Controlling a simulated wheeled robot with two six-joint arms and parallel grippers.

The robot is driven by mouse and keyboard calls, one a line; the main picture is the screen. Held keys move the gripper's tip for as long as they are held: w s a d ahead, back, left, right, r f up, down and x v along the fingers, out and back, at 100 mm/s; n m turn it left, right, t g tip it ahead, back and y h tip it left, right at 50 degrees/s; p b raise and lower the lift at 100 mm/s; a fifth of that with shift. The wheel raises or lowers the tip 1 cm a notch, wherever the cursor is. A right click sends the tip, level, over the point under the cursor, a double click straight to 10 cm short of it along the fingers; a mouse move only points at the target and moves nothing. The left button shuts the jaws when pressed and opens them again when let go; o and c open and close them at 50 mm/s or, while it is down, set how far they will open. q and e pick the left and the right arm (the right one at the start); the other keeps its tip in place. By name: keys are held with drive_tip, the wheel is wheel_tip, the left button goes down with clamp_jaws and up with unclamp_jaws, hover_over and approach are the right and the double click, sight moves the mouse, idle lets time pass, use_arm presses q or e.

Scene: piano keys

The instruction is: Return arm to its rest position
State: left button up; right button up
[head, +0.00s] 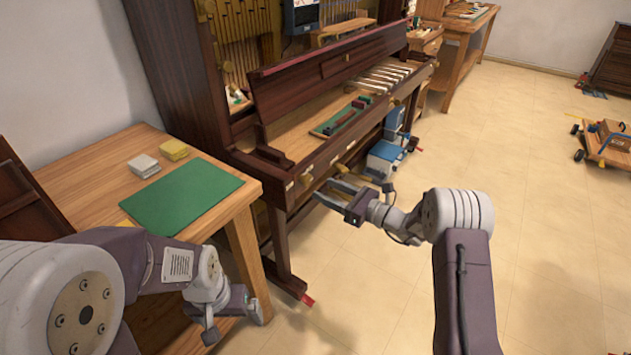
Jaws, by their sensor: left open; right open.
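My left gripper (228,318) hangs low at the near end of the wooden side table, beside its leg; its fingers are partly hidden by the wrist. It holds nothing that I can see. My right gripper (336,196) is open and empty, its fingers pointing left toward the front edge of the piano (330,75). I cannot tell whether it touches that edge. Several pale keys (378,77) lie at the far end of the open keybed. A green strip with a dark bar (341,118) lies nearer on the keybed.
The wooden side table (110,160) at left carries a green mat (183,196), a white block (144,166) and a yellow block (173,150). A blue and white box (384,158) stands under the piano. Open floor (540,170) lies at right, with a wheeled dolly (606,140) beyond.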

drive_tip(key=v, duration=0.3)
drive_tip(key=shift+s+d, duration=0.1)
